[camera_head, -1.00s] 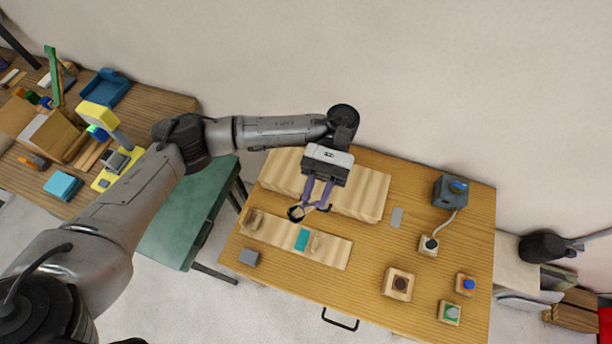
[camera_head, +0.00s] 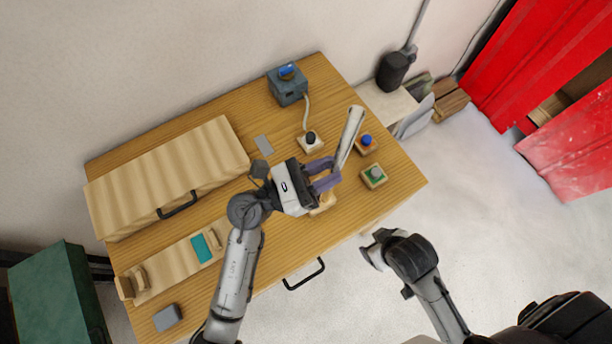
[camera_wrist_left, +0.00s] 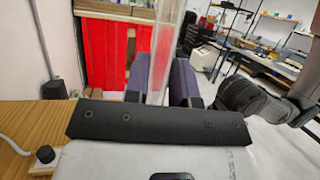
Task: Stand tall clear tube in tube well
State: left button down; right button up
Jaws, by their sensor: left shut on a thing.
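The tall clear tube (camera_head: 351,128) is in my left gripper (camera_head: 335,171), held above the right part of the table. In the left wrist view the tube (camera_wrist_left: 161,55) runs up between the two purple fingers (camera_wrist_left: 160,75). Its lower end is hidden by the gripper. A wooden block (camera_head: 323,204), probably the tube well, shows partly below my left gripper; its hole is covered in this view. The tube appears apart from the block. My right gripper (camera_head: 372,251) is off the table's front edge; its jaws are too unclear to judge.
Close to the tube are a black-knob block (camera_head: 310,141), a blue-button block (camera_head: 366,143) and a green-button block (camera_head: 375,176). A grey box (camera_head: 288,88) stands behind. A wooden case (camera_head: 165,170) and a cradle board (camera_head: 170,268) occupy the left.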

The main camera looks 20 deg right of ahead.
pick_arm(q)
jog(key=w+a+f+n+t+b, duration=0.1)
jog(key=w+f+n+t+b, duration=0.2)
jog(key=f+t+b, duration=0.4)
jog(key=shift+f+n+y+b, duration=0.3)
jog(key=shift+f+b, duration=0.15)
jog(key=shift+f, duration=1.25)
pick_arm(e)
notch_tip(320, 180, down, 9)
pick_arm(q)
jog(key=shift+a, duration=0.1)
pick_arm(e)
jog(key=shift+a, duration=0.15)
jog(key=shift+f, duration=0.15)
pick_arm(q)
jog(key=shift+f+b, duration=0.6)
jog(key=shift+b, duration=0.1)
pick_arm(e)
jog(key=shift+f, duration=0.55)
pick_arm(q)
jog(key=shift+f, duration=0.15)
pick_arm(e)
jog(key=shift+f, duration=0.1)
